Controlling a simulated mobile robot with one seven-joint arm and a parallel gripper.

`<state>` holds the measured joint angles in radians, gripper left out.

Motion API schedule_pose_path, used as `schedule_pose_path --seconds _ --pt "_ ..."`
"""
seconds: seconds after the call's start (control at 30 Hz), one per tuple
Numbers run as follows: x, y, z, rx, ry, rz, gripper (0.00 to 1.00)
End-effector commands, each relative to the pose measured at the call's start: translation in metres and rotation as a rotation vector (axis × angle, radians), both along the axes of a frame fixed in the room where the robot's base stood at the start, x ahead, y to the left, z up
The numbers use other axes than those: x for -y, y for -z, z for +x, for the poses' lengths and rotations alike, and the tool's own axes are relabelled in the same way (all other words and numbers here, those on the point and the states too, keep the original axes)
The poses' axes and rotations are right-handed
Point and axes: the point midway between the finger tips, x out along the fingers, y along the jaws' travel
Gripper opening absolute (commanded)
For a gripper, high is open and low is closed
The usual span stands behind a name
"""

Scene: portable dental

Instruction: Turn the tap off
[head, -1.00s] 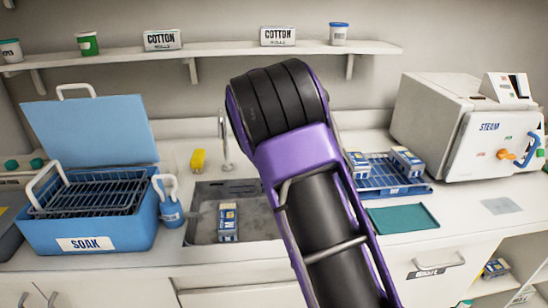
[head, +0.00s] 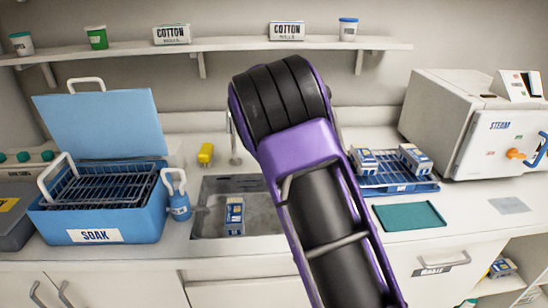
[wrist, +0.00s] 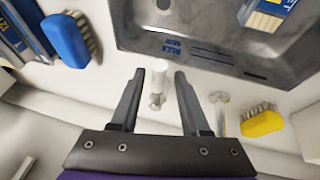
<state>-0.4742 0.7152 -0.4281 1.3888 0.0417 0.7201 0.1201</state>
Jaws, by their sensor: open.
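In the wrist view my gripper (wrist: 159,73) is open, its two dark fingers on either side of a small white cylinder (wrist: 160,70) with a metal part at its lower end. It looks like the tap's handle; contact with the fingers cannot be told. A slim metal tap spout (wrist: 221,112) stands to the right, beside the yellow brush. In the head view the tap (head: 234,140) rises behind the grey sink (head: 210,200), left of my arm. My fingers are hidden there behind my arm. I cannot tell whether water runs.
A yellow brush (wrist: 262,122) and a blue brush (wrist: 68,40) lie near my gripper. A boxed packet (head: 235,214) is in the sink. The blue soak tub (head: 100,218) stands left, a blue tray (head: 400,188) and steam unit (head: 440,100) right. A shelf (head: 240,47) hangs above.

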Motion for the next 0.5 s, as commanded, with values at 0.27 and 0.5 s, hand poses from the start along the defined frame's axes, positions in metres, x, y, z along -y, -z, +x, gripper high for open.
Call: schedule_pose_path --seconds 0.27,0.5 --pt "-0.002 -0.012 -0.005 0.001 -0.001 0.000 0.46" --pt "-0.012 -0.060 -0.024 0.004 -0.003 0.002 0.46"
